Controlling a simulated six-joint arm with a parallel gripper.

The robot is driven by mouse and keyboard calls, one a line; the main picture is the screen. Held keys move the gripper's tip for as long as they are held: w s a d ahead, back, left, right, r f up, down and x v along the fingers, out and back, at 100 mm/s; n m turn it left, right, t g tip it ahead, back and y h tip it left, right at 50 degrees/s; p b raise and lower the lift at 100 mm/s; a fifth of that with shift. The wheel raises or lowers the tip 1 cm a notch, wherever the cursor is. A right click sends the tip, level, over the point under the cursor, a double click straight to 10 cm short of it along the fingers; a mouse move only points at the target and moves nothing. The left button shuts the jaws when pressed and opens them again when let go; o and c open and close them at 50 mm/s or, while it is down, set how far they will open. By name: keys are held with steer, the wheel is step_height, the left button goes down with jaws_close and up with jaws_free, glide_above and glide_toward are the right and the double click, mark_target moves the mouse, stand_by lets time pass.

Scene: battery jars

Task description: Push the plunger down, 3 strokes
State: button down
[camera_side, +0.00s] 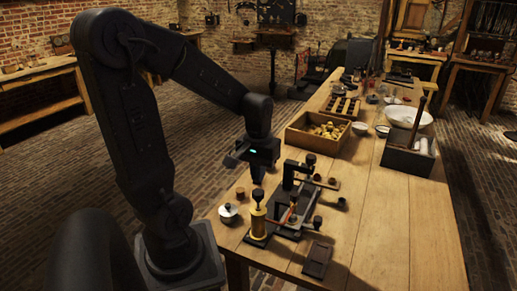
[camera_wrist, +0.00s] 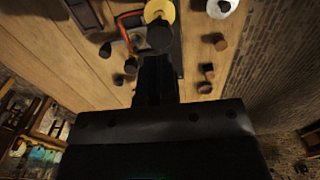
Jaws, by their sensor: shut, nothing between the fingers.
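The plunger is a dark round knob (camera_side: 258,196) on a thin rod above an upright yellow cylinder (camera_side: 258,222) with a dark base, near the table's front left. My gripper (camera_side: 258,183) is shut and empty, pointing down. Its tips appear just above the knob in the side view; I cannot tell whether they touch it. In the wrist view the shut fingers (camera_wrist: 156,62) reach toward the dark knob (camera_wrist: 160,37), which partly covers the yellow cylinder (camera_wrist: 158,10). The knob stands clear of the cylinder's top.
A white lidded pot (camera_side: 228,214) stands left of the cylinder. A dark rig with a red part (camera_side: 292,216) stands close on its right. A dark flat block (camera_side: 317,260) lies at the front. A wooden box of yellowish pieces (camera_side: 318,132) and a grey box (camera_side: 408,158) stand farther back.

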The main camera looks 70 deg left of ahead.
mark_target(258, 191)
step_height(258, 191, up, 8)
steer(key=shift+f, duration=0.15)
stand_by(0.7)
steer(key=s+d+r+m+t, duration=0.2)
steer(key=d+m+t, duration=0.3)
steer(key=d+m, duration=0.4)
steer(key=d, duration=0.5)
steer(key=shift+s+d+r+t, duration=0.15)
steer(key=shift+s+d+t, duration=0.15)
steer(key=shift+s, duration=0.1)
steer(key=c, duration=1.9)
jaws_free()
